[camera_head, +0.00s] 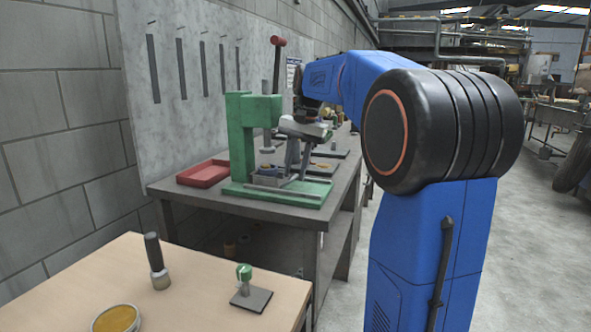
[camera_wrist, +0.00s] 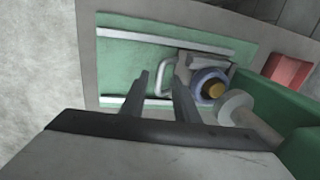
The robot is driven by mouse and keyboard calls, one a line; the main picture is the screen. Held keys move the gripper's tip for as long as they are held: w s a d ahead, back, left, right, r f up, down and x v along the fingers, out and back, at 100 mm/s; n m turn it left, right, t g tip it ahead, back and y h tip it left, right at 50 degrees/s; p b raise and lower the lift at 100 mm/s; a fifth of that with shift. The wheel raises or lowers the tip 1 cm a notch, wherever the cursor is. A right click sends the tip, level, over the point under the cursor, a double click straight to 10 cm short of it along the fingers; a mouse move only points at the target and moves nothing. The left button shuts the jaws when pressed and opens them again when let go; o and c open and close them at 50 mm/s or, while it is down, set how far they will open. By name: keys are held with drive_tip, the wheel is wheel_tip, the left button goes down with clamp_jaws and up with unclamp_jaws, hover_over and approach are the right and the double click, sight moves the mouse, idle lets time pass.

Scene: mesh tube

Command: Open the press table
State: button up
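The green press (camera_head: 243,125) stands on the grey workbench, with a red-knobbed lever on top. Its grey press table (camera_head: 268,179) sits on the green base between two rails. In the wrist view the press table (camera_wrist: 197,62) has a light U-shaped handle (camera_wrist: 163,70) facing left and carries a blue-grey ring with a brass-coloured centre. The round press ram (camera_wrist: 236,103) is beside that ring in the picture. My gripper (camera_wrist: 161,76) is open, with its two fingers apart and the handle seen between and just beyond the tips. It also shows over the base (camera_head: 293,170). I cannot tell whether the fingers touch the handle.
A red tray (camera_head: 204,174) lies left of the press. The near wooden table (camera_head: 190,285) holds a black-handled tool (camera_head: 156,262), a green-knobbed piece (camera_head: 246,283) and a round yellow dish (camera_head: 116,319). In the wrist view, bare green base with rails (camera_wrist: 130,55) extends left of the handle.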

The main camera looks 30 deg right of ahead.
drive_tip(key=shift+c, duration=0.3)
clamp_jaws()
drive_tip(key=s+d, duration=0.2)
drive_tip(key=s, duration=0.1)
drive_tip(key=s+d, duration=0.4)
drive_tip(key=s, duration=0.1)
drive_tip(key=shift+s+d, duration=0.35)
drive_tip(key=shift+d, duration=0.05)
drive_tip(key=shift+o, duration=0.3)
unclamp_jaws()
drive_tip(key=shift+r, duration=0.15)
